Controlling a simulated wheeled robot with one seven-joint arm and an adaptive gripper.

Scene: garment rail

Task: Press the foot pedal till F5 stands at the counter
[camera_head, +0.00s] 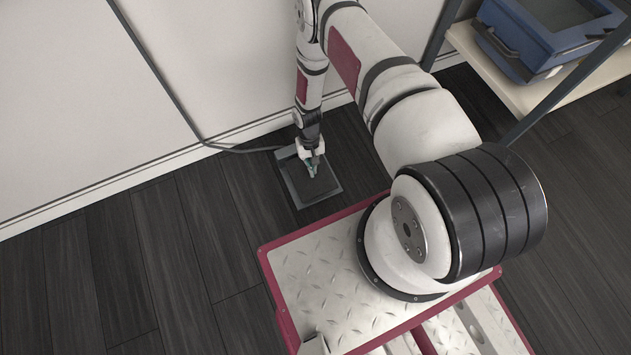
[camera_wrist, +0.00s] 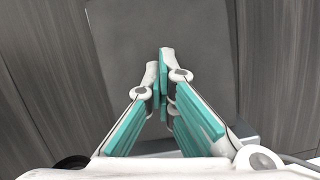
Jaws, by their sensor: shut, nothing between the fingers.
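The foot pedal (camera_head: 321,187) is a dark grey plate on the floor, close to the white wall panel. My gripper (camera_head: 313,172) points down at the pedal, with its tips over the middle of the plate. In the wrist view my gripper (camera_wrist: 164,57) is shut and empty, its two teal-padded fingers meeting at the tips. The dark pedal plate (camera_wrist: 165,25) fills the middle behind the fingertips. I cannot tell whether the tips touch it. The rail, any garment marked F5 and the counter top are not in view.
A shelf (camera_head: 520,92) with a blue bin (camera_head: 545,40) stands at the upper right. Dark plank floor (camera_head: 150,260) lies clear at the left.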

